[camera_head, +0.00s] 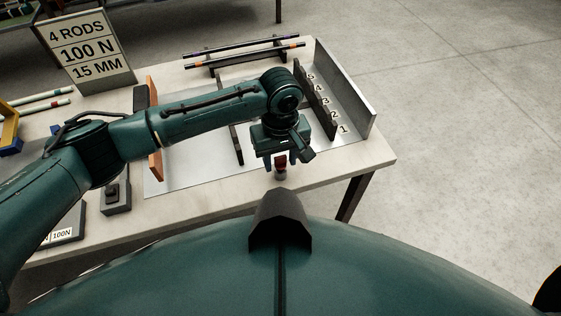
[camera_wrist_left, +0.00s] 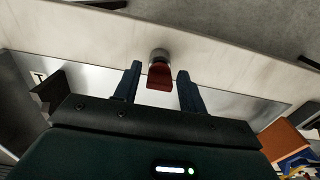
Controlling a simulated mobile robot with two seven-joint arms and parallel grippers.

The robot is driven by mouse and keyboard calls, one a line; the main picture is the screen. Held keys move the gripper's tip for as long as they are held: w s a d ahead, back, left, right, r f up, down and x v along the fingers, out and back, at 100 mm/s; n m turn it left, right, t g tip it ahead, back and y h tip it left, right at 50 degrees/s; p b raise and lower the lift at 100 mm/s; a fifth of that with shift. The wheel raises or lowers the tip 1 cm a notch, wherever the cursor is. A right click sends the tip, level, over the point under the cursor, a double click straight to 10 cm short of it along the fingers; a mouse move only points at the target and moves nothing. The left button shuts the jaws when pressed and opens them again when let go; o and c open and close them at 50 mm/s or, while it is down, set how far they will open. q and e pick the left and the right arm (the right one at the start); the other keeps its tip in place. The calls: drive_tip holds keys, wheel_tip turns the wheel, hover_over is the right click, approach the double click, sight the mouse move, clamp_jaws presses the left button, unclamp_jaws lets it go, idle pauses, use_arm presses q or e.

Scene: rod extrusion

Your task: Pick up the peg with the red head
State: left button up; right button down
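The peg with the red head (camera_head: 281,161) stands near the front edge of the metal plate on the table, under my left gripper (camera_head: 280,164). In the left wrist view the red head (camera_wrist_left: 160,77) shows between the two dark blue fingers of my left gripper (camera_wrist_left: 160,70), with a grey round part just beyond it. The fingers are apart, with a visible gap on each side of the red head. The peg's lower part is hidden. My right gripper is not in view.
Upright dark slotted plates (camera_head: 316,100) stand beside numbers 1 to 5, with a tall metal wall (camera_head: 345,88) at right. Rods (camera_head: 245,48) lie on a rack at the back. An orange board (camera_head: 154,140) stands left. The table's front right corner is clear.

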use_arm(q)
drive_tip(key=c, duration=0.8)
